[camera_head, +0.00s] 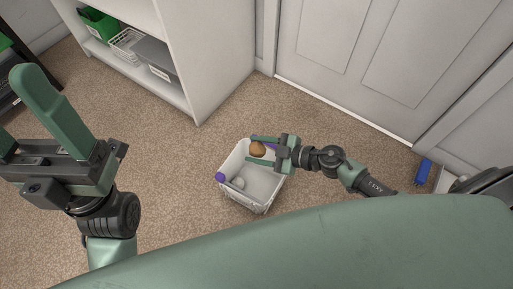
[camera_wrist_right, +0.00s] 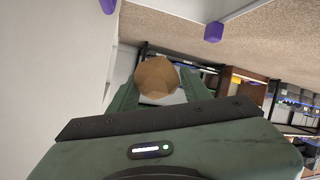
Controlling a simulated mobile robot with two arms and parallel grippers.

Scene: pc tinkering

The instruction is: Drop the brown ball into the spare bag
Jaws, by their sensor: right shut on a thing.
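The brown ball (camera_head: 257,149) is held between the fingers of my right gripper (camera_head: 262,152), over the far side of an open white container with purple corners (camera_head: 264,187). This container is the only bag-like thing I see, and it stands on the carpet. In the right wrist view the brown ball (camera_wrist_right: 157,78) sits between the fingertips of the right gripper (camera_wrist_right: 158,88). I cannot tell exactly how high the ball is against the rim. My left gripper (camera_head: 25,125) is large in the left foreground, fingers apart and empty.
A small pale round thing (camera_head: 239,183) lies inside the container. A white shelf unit (camera_head: 205,60) with a green bin (camera_head: 99,25) and baskets stands at the back left. A white door (camera_head: 365,55) is behind. A blue object (camera_head: 424,172) is at right. Carpet around the container is clear.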

